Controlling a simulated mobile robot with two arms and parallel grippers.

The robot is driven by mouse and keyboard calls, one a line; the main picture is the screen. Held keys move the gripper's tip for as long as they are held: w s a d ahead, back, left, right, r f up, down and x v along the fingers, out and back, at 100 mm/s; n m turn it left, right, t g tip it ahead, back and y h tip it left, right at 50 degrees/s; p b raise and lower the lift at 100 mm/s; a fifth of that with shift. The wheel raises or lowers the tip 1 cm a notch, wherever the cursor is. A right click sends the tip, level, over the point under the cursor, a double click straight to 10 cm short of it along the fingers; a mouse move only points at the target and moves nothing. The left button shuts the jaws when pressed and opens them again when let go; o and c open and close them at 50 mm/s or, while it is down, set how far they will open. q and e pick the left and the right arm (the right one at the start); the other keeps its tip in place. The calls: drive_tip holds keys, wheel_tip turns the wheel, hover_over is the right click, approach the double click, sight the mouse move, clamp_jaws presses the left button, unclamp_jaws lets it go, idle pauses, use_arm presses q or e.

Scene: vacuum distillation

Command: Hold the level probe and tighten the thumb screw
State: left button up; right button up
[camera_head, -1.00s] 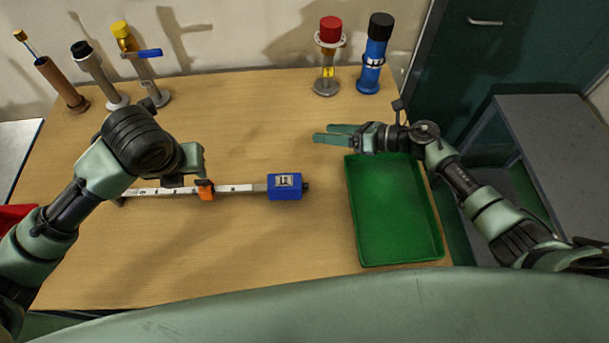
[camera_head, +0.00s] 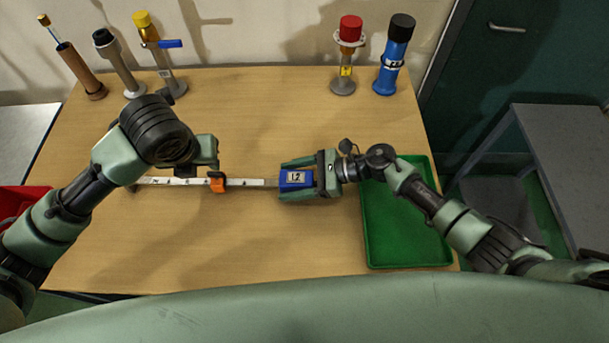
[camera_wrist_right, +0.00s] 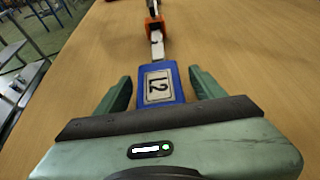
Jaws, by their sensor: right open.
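The level probe lies along the table as a white marked rod (camera_head: 245,182) with a blue head (camera_head: 297,178) labelled L2 at its right end. An orange clamp piece (camera_head: 217,182) sits on the rod; I cannot make out a thumb screw clearly. My right gripper (camera_head: 282,181) is open, with one finger on each side of the blue head. In the right wrist view the blue head (camera_wrist_right: 160,85) lies between the fingers, with gaps on both sides. My left gripper (camera_head: 203,165) is over the rod just left of the orange piece; its fingertips are mostly hidden.
A green tray (camera_head: 408,255) stands at the table's right, partly under my right arm. Several capped tubes stand along the back edge, including a red-capped one (camera_head: 346,60) and a blue one (camera_head: 393,60). The table front is clear.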

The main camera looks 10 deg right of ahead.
drive_tip(key=shift+a+f, duration=0.2)
drive_tip(key=shift+a, duration=0.25)
clamp_jaws()
drive_tip(key=c, duration=1)
unclamp_jaws()
clamp_jaws()
use_arm(q)
drive_tip(key=o, duration=0.5)
